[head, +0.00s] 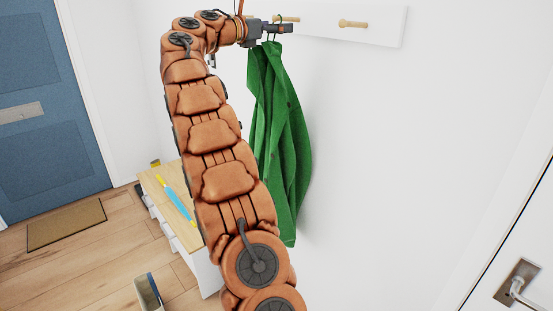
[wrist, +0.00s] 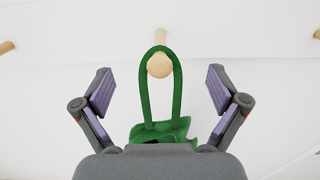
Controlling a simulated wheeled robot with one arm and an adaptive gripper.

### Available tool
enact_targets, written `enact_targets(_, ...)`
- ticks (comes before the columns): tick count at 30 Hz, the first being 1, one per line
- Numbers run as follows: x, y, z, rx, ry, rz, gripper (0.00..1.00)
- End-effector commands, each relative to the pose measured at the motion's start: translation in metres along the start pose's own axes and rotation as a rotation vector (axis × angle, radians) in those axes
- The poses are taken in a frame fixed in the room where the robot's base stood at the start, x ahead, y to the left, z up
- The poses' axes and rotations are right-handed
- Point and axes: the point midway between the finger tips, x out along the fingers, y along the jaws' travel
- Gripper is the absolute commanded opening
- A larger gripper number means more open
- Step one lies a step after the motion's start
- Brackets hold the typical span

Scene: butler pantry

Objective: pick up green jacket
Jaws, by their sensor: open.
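The green jacket (head: 285,135) hangs against the white wall from a wooden peg in the head view. In the wrist view its green hanging loop (wrist: 177,100) runs over the round end of the peg (wrist: 159,66), with the bunched top of the jacket below. My gripper (head: 285,29) is at the top of the jacket. In the wrist view my gripper (wrist: 160,92) is open, one finger on each side of the loop, with gaps on both sides. My arm hides part of the jacket's left side in the head view.
The white peg rail (head: 385,22) has another bare peg (head: 353,24) to the right. A low cabinet (head: 160,190) with a blue and yellow object stands below left. A doormat (head: 66,223) lies before the blue door (head: 45,110). A white door is at right.

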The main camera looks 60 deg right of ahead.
Motion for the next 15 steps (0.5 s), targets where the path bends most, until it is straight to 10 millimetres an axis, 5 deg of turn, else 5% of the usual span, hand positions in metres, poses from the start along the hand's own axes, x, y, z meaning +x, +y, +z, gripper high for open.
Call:
enact_targets(10,0.0124,-0.0007,0.0,0.001,0.0,0.0,0.96)
enact_targets(15,0.0122,-0.0005,-0.0001,0.001,0.0,0.0,0.78)
